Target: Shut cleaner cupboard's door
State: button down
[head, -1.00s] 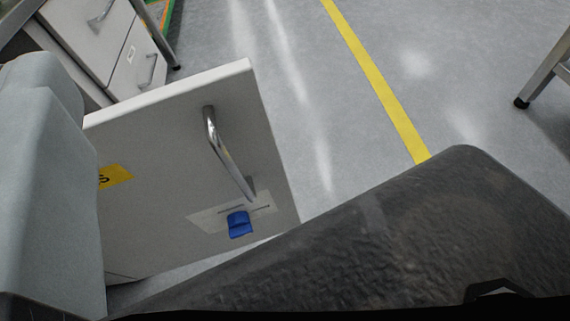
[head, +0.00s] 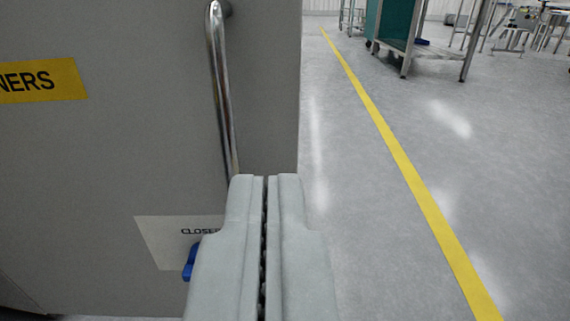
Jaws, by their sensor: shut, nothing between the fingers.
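The cleaner cupboard's door (head: 120,150) fills the left of the view, a grey panel with a yellow label (head: 42,82) ending in "NERS". A chrome bar handle (head: 221,90) runs down near its right edge. Low on the door is a white plate (head: 160,240) with partly hidden lettering and a blue latch piece (head: 190,260), partly behind my gripper. My gripper (head: 265,180) is shut and empty, its fingertips in front of the door's right edge, just below the handle's lower end. I cannot tell whether it touches the door. The cupboard's body is not in view.
Grey floor lies open to the right, with a yellow line (head: 400,160) running along it. A metal-framed cart with a green panel (head: 405,25) and other metal stands are far off at the top right.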

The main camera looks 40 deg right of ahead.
aim_at(271, 82)
jog(key=x, duration=1.3)
jog(key=shift+w+d, duration=0.1)
jog(key=shift+w, duration=0.05)
